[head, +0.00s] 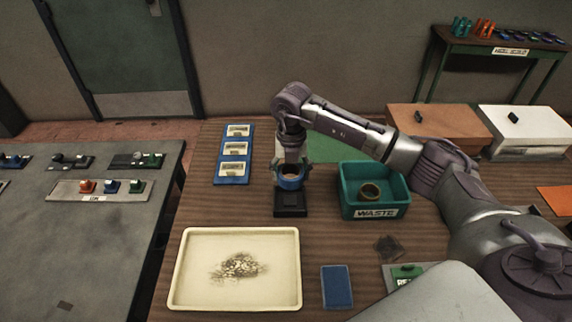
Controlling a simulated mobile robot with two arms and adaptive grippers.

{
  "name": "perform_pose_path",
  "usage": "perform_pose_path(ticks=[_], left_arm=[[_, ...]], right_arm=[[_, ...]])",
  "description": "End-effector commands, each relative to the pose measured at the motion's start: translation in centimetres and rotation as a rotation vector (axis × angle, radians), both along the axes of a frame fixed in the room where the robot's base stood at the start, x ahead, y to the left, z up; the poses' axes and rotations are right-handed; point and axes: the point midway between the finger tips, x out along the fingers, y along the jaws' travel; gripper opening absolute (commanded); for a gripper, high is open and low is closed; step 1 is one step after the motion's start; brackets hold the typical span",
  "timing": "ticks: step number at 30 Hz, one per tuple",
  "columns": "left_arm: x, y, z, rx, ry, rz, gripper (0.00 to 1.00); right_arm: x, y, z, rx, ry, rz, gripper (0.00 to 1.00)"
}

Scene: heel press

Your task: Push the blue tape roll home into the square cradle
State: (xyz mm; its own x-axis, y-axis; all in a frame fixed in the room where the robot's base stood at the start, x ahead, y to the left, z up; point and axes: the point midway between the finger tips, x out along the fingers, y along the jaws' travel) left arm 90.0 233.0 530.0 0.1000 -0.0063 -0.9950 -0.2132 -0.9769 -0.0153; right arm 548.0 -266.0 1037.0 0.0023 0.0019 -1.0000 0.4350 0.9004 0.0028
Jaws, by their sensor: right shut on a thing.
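The blue tape roll (291,182) is a short blue ring in my right gripper. My right gripper (291,172) points straight down and is shut on the roll. The square cradle (290,204) is a small black block on the wooden table, directly below the roll. The roll's lower edge overlaps the cradle's top in the head view. I cannot tell whether the roll touches the cradle or how deep it sits. The gripper's fingers hide part of the roll. My left gripper is not in view.
A cream tray (285,292) with dark debris lies in front. A blue tray (230,182) with labelled blocks is at left. A blue pad (337,287) lies near the front.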

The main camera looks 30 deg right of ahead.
Motion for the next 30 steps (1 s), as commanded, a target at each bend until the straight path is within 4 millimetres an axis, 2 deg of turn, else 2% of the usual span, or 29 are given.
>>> perform_pose_path(ticks=[3, 6, 10, 15, 18, 30], left_arm=[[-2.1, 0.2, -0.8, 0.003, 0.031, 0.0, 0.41], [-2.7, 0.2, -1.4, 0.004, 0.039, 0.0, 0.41], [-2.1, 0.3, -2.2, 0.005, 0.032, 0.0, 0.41], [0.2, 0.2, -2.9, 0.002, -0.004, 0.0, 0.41], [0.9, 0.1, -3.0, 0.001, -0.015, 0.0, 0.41], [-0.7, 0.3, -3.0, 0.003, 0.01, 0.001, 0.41]], right_arm=[[0.0, 0.0, -0.9, 0.0, 0.0, 0.0, 0.34], [0.0, 0.0, -1.8, 0.001, 0.0, 0.0, 0.34], [0.0, 0.0, -3.0, 0.0, -0.001, 0.0, 0.34], [0.0, 0.0, -4.4, 0.0, 0.0, 0.0, 0.34], [0.0, 0.0, -4.7, 0.0, 0.0, 0.0, 0.34], [0.0, 0.0, -4.7, 0.0, 0.0, 0.0, 0.34]])
